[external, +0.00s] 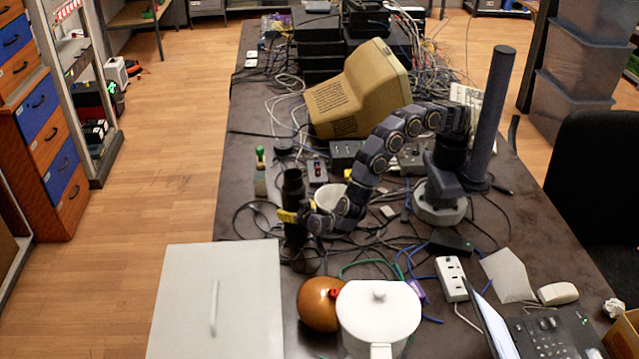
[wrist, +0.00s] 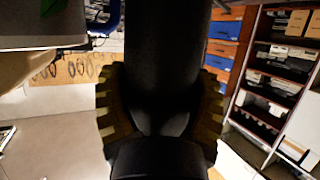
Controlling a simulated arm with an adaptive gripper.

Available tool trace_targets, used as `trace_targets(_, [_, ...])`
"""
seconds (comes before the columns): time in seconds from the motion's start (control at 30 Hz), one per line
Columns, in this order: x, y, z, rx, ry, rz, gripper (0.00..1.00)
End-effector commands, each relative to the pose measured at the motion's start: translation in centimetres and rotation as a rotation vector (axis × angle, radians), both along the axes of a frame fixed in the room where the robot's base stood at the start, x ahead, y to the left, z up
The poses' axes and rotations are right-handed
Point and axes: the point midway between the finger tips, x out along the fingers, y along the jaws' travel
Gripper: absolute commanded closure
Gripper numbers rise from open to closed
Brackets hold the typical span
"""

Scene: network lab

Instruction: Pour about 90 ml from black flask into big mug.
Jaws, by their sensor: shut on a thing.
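The black flask (external: 293,187) stands about upright in my gripper (external: 290,216), left of the middle of the table in the external view. The yellow fingers are shut around its body. In the wrist view the dark flask (wrist: 166,60) fills the middle between the toothed yellow fingers of my gripper (wrist: 165,110). Its contents do not show. A white mug (external: 328,195) stands on the table just right of the flask, partly hidden by my arm. Whether the flask's base touches the table is unclear.
A white lidded pot (external: 378,318) and an orange-brown round object (external: 319,304) stand at the front. A light grey box (external: 215,305) is at front left. A beige monitor (external: 355,95) and tangled cables lie behind. A small green-topped bottle (external: 260,170) stands left of the flask.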

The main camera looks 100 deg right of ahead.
Motion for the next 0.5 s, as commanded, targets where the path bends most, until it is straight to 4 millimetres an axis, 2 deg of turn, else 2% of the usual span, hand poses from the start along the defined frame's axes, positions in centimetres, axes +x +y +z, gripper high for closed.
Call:
trace_targets(0.2, [-1.7,0.3,-0.9,0.0,-0.004,-0.052,0.68])
trace_targets(0.5, [-1.8,0.3,-0.9,0.005,-0.006,-0.054,0.68])
